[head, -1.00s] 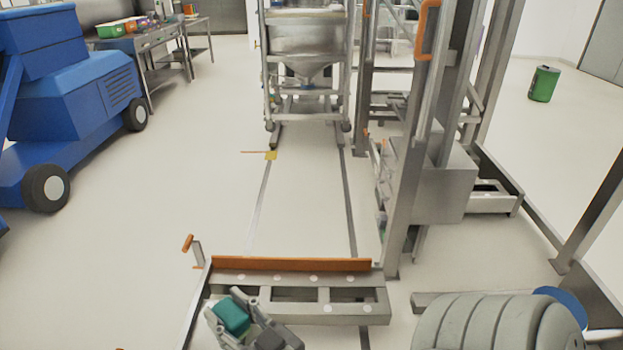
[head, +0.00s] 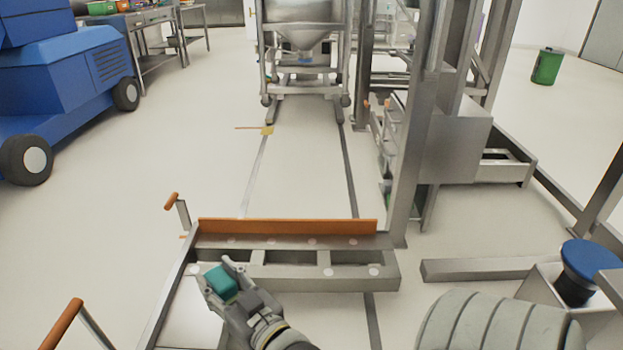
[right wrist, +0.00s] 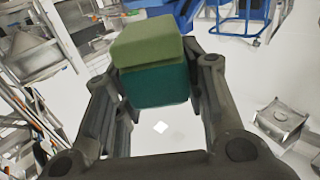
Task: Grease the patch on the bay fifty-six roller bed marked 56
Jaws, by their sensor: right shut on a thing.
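My right gripper (head: 222,279) is shut on a teal block with an olive-green top layer (right wrist: 158,85). In the right wrist view the block sits between the two dark fingers. In the head view the gripper is over the left part of a low metal frame (head: 320,257) with an orange bar along its far edge. This may be the roller bed; I cannot read a 56 on it. Pale round spots show on its rails, and I cannot tell which is the patch. Whether the block touches the frame is unclear. My left gripper is not in view.
A steel hopper on a stand (head: 305,60) is beyond the frame, between two floor rails. A metal upright (head: 425,130) is to the right. A blue vehicle (head: 60,100) is at left, and an orange-topped handle (head: 63,322) at lower left. Open floor lies left of the rails.

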